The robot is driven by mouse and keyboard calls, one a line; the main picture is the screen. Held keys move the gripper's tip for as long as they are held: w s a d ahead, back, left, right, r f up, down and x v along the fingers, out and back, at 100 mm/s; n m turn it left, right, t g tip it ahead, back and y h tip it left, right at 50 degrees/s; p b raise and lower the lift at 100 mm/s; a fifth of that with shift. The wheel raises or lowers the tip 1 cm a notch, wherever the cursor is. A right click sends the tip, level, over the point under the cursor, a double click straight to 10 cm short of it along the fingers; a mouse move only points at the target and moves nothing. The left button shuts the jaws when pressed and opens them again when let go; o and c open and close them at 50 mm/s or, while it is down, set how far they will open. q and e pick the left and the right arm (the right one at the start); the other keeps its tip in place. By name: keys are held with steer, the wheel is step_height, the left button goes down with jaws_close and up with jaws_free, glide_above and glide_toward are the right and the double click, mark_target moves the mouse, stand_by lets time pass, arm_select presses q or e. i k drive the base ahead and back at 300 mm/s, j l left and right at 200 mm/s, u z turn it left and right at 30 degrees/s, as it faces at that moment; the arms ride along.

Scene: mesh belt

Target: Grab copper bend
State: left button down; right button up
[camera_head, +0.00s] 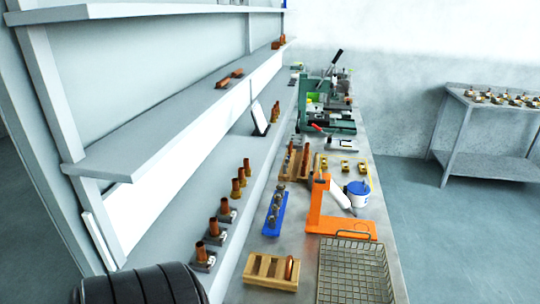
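A small copper-coloured curved piece (289,268) stands in a slot near the right end of a wooden rack (259,281) at the near end of the bench. It looks like a bend, but it is too small to be sure. Other copper pieces (230,77) lie on the middle shelf at left, and a copper group (278,43) sits farther back; their exact shapes are unclear. A wire mesh basket (353,277) stands at the bench's near right and looks empty. Neither gripper is in view.
Several copper tubes in small holders (214,228) line the lower left shelf. A blue rack (275,210), an orange stand (340,226), a white-and-blue tub (357,194) and a wooden rack with tubes (292,162) crowd the bench. A side table (490,161) stands at right, with clear floor before it.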

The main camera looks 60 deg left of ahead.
mark_target(289, 263)
steer(key=k+u, duration=0.1)
steer(key=u, duration=1.35)
